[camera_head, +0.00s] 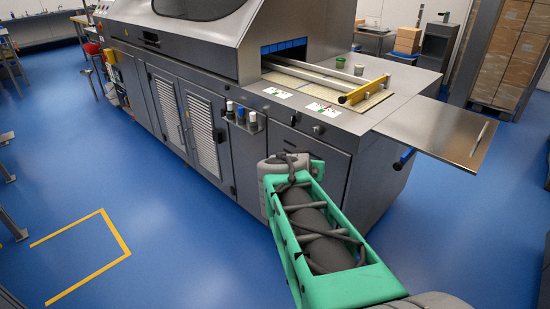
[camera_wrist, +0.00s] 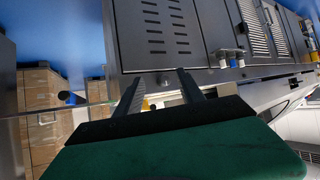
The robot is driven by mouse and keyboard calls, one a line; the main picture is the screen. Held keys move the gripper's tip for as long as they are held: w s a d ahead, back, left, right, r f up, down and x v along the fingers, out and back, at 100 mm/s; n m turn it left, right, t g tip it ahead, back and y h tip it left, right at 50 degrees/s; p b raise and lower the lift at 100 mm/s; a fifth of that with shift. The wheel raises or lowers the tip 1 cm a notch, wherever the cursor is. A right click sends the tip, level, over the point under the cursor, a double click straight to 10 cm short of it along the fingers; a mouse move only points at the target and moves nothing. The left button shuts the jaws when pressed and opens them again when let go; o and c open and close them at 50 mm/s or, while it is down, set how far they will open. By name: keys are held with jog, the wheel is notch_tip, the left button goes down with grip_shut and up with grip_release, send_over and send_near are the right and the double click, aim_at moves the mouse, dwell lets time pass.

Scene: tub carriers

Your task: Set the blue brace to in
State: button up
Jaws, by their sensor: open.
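The blue brace (camera_head: 404,158) is a short bar with a blue end, sticking out from the machine's end wall beneath the grey side leaf (camera_head: 440,132). The leaf stands out level from the machine top. In the wrist view, which is turned over, a blue end that looks like the brace (camera_wrist: 71,98) shows left of my fingers. My gripper (camera_wrist: 158,88) is open and empty, its two dark fingers apart in front of the machine's dark panel. It is well apart from the brace. In the head view my gripper is hidden behind my green arm.
The grey machine (camera_head: 330,160) fills the middle, with a yellow-handled bar (camera_head: 364,90) across its top. Small bottles (camera_head: 240,115) stick out on its front. Stacked boxes (camera_head: 510,50) stand at the back right.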

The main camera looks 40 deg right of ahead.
jog(key=w+a+r+n+y+p, duration=0.1)
jog(key=a+n+y+p, duration=0.1)
jog(key=a, duration=0.6)
jog(key=shift+a+r+n+y+p, duration=0.3)
jog(key=shift+r+y+p, duration=0.1)
jog(key=shift+p, duration=0.5)
jog(key=shift+d, duration=0.1)
